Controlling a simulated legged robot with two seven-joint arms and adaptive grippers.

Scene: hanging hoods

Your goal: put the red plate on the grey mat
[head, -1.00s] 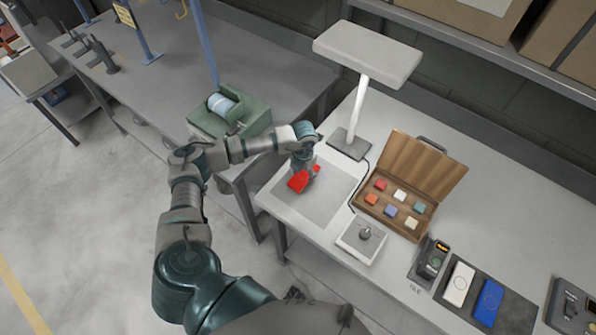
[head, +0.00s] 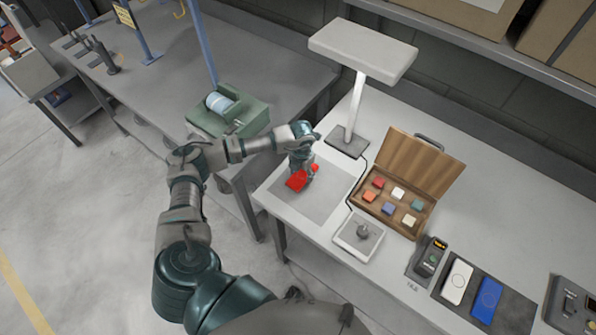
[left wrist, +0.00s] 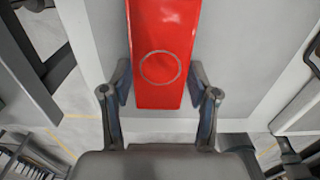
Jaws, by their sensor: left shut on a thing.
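The red plate (head: 296,182) is over the grey mat (head: 328,198) at the near left end of the light workbench. My left gripper (head: 303,172) points down over the mat and is shut on the plate. In the left wrist view, the plate (left wrist: 163,55) is long and flat with a ring mark, and its near end lies between the fingers (left wrist: 162,88). The mat (left wrist: 228,45) shows on both sides of the plate in that view. I cannot tell whether the plate touches the mat. My right gripper is not in view.
A lamp (head: 362,52) stands behind the mat. An open wooden case (head: 425,170) with coloured blocks is to the right. A white tray (head: 345,246) with a small metal piece is near the mat's right edge. A green device (head: 228,118) sits on the bench behind.

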